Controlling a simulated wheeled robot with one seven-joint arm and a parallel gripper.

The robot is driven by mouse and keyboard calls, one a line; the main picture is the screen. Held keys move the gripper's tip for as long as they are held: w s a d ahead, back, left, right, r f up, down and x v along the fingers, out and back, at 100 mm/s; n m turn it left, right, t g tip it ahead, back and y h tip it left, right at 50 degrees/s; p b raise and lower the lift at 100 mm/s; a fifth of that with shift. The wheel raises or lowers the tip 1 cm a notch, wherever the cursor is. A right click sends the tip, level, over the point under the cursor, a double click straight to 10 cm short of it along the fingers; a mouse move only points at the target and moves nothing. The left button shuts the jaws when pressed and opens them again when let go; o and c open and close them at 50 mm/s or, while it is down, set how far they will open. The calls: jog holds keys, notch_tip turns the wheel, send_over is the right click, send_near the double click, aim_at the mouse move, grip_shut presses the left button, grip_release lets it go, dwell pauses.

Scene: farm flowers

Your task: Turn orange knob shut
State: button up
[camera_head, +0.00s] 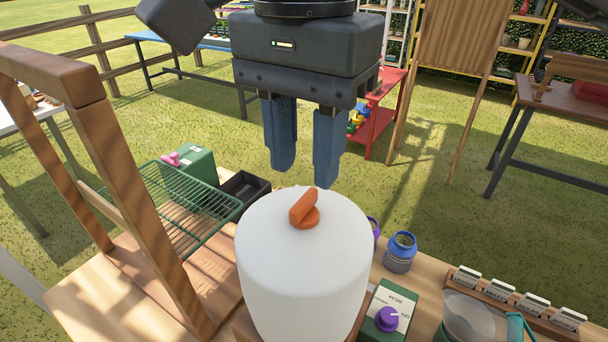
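The orange knob (304,209) sits on top of a white rounded tank (302,270) in the middle front. Its raised bar points from lower left to upper right on a round orange base. My gripper (306,176) hangs in the air, its two blue fingers apart with nothing between them. In the picture the fingertips show just above and behind the knob, without visible contact. The exact gap between fingers and knob cannot be told from this one view.
A wooden frame (130,165) rises at left beside a green wire rack (188,212). A green box with a purple knob (388,318), a blue-topped jar (400,252) and a label rack (515,305) stand right of the tank. Grass lies beyond the table.

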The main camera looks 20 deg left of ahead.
aim_at(304, 198)
jog(key=shift+f+p, duration=0.35)
jog(key=shift+f, duration=1.8)
jog(key=shift+c, duration=0.2)
grip_shut()
